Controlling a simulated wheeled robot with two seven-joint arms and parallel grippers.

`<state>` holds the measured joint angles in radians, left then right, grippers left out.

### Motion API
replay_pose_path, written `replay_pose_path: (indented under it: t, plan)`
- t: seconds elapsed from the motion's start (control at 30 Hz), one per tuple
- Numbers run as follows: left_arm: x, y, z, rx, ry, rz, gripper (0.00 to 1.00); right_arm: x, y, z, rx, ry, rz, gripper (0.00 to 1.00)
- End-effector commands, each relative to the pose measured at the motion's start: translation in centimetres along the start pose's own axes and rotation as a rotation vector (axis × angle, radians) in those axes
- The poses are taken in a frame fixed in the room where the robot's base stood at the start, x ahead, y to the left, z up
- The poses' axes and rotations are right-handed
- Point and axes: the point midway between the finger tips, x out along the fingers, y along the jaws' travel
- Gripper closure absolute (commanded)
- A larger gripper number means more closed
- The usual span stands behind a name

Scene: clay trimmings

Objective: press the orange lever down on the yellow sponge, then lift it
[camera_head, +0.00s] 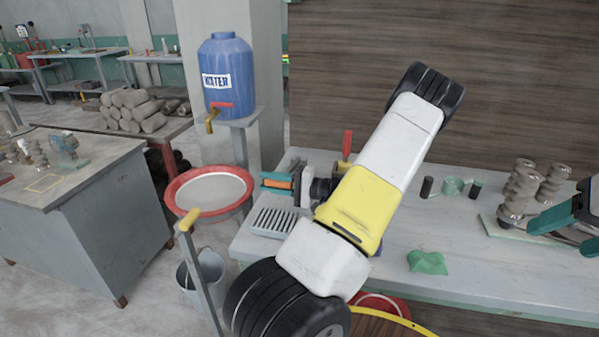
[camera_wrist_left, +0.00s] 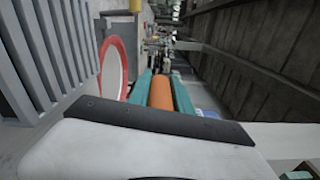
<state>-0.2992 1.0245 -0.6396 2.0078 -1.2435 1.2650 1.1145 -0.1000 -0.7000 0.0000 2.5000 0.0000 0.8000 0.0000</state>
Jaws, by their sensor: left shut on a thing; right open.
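My left gripper (camera_head: 265,182) reaches left beyond the table's back left corner area. Its teal fingers are shut on an orange cylindrical piece, which I take for the orange lever (camera_head: 279,184). The lever also shows in the left wrist view (camera_wrist_left: 161,92), between the teal fingers. I cannot make out a yellow sponge in either view; my arm hides part of the table. I cannot tell whether the lever touches anything below. My right gripper (camera_head: 560,234) is open at the right edge, near the clay pieces.
A grey slotted rack (camera_head: 272,222) lies below my left gripper. A red-rimmed basin (camera_head: 181,183) and blue water jug (camera_head: 230,75) stand left. A red-handled tool (camera_head: 347,143) is behind my arm. A green lump (camera_head: 428,262) and stacked clay pieces (camera_head: 521,190) are on the table (camera_head: 460,260).

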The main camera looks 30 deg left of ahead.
Motion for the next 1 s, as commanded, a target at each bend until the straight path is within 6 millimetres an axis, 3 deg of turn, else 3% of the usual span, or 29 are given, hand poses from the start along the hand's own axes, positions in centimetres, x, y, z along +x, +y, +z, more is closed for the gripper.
replay_pose_path:
  t: [0.1,0.13,0.23,0.63,1.0]
  plan:
    - [-0.1,0.1,-0.1,0.002,0.005,0.003,1.00,0.0,0.0,0.0,0.000,0.000,0.000,0.39]
    - [-0.1,0.1,-0.1,0.002,0.006,0.003,0.71,0.0,0.0,0.0,0.000,0.000,0.000,0.39]
    - [-0.1,0.1,-0.1,0.002,0.005,0.003,0.53,0.0,0.0,0.0,0.000,0.000,0.000,0.39]
    - [-0.7,0.0,-0.1,0.000,0.003,0.000,0.53,0.0,0.0,0.0,0.000,0.000,0.000,0.39]
    - [-6.6,0.1,-0.2,0.001,0.006,0.001,0.53,0.0,0.0,0.0,0.000,0.000,0.000,0.39]
